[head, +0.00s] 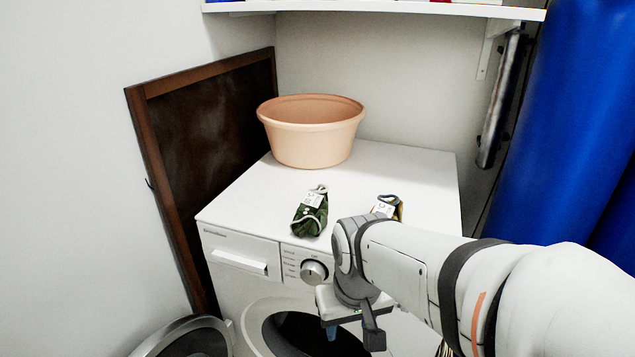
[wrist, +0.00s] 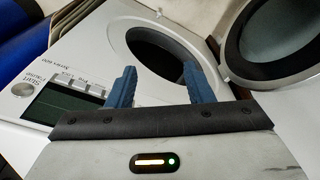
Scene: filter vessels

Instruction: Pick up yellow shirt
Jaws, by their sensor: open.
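A small folded cloth item with yellow and dark parts and a white label, likely the yellow shirt (head: 391,206), lies on top of the white washing machine. It is partly hidden behind my arm in the head view and does not show in the wrist view. My gripper (head: 352,337) is in front of the machine, below its top and near the round door opening. In the wrist view my gripper (wrist: 160,85) has its two blue fingers spread apart with nothing between them. The fingers point toward the machine's front and dark drum opening (wrist: 168,52).
A green folded cloth (head: 310,212) lies left of the yellow one on the washing machine top (head: 400,165). A peach tub (head: 311,135) stands at the back left. The round door (wrist: 280,38) hangs open.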

